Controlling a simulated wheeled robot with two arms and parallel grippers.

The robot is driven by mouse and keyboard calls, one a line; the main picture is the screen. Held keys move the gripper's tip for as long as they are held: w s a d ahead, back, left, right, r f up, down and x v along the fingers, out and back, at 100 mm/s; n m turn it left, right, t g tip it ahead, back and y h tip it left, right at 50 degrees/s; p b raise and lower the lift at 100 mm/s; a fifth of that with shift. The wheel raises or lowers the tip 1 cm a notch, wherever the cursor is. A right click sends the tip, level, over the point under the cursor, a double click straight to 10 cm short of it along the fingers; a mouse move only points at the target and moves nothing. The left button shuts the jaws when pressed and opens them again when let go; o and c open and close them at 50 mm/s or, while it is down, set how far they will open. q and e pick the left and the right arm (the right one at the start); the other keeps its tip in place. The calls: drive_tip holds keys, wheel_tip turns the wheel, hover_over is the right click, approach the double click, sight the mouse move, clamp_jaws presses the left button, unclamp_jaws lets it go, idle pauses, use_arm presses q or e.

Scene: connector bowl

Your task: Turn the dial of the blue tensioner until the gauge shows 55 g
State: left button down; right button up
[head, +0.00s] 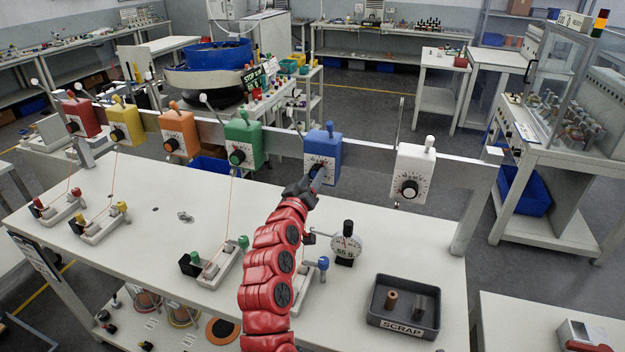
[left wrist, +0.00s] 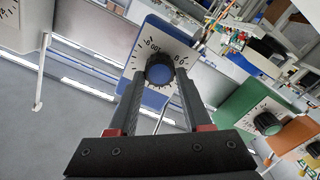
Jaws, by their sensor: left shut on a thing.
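The blue tensioner (head: 325,146) hangs on the rail, between the green and white ones; its white dial face shows in the left wrist view (left wrist: 146,45). My left gripper (head: 312,182) is shut on this dial, one finger on each side. In the head view the gripper partly hides the dial. The round gauge (head: 347,246) stands on the bench, right of my arm. A label on it seems to read 55 g; its needle is too small to read. My right gripper is not in view.
The green tensioner (head: 243,142) hangs left of the blue one, the white tensioner (head: 414,170) right. A dark scrap tray (head: 404,312) with small parts stands at the bench's front right. My arm partly hides a blue-knobbed stand (head: 323,264).

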use_arm(q)
drive_tip(key=shift+c, duration=1.7)
unclamp_jaws()
drive_tip(key=shift+s+a+b, duration=0.15)
drive_tip(key=shift+s+b, duration=0.15)
drive_tip(key=shift+s, duration=0.25)
drive_tip(key=p+v, duration=0.2)
drive_tip(key=v, duration=1.4)
drive_tip(key=shift+s, duration=0.1)
